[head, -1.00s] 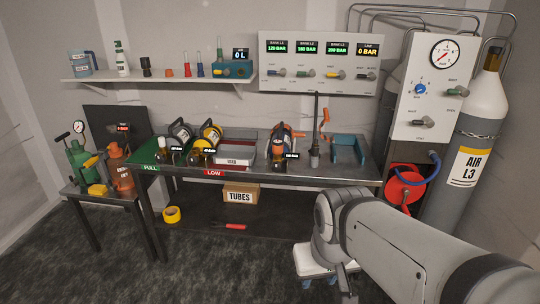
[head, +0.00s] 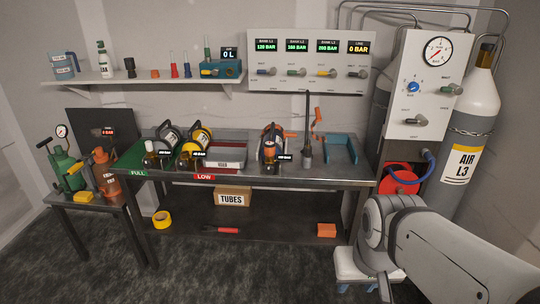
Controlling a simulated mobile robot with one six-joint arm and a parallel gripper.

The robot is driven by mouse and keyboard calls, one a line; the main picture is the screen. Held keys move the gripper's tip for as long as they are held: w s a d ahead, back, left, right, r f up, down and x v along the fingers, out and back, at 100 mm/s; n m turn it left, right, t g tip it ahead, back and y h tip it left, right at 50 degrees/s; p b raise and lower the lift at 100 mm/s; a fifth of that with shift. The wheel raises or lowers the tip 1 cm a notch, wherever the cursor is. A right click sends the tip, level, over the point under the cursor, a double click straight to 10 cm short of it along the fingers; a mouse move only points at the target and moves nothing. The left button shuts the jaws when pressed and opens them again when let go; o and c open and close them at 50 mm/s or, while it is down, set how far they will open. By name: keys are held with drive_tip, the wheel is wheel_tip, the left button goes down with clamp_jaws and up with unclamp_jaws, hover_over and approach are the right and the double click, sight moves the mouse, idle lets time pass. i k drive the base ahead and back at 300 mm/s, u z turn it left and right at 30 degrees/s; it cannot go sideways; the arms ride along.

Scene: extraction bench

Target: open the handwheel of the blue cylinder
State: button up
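I cannot pick out a plainly blue cylinder or its handwheel. A tall grey-and-white cylinder (head: 462,125) with a yellow-and-white AIR L3 label stands at the far right, partly behind the gauge panel. Another tall grey cylinder is mostly hidden behind that panel. On the bench lie small cylinders: a grey-black one (head: 172,134), a yellow one (head: 201,137) and an orange one (head: 270,140). My arm reaches in from the lower right. Only part of my gripper (head: 385,288) shows at the bottom edge, well below and in front of the bench; its fingertips are not clearly visible.
The steel bench (head: 320,178) spans the middle, with a TUBES box (head: 232,196) and an orange block (head: 326,230) on its lower shelf. A gauge panel (head: 415,110) with a blue knob and a red hose reel (head: 400,180) are at right.

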sight(268, 169)
drive_tip(key=i, duration=0.95)
drive_tip(key=z, duration=0.05)
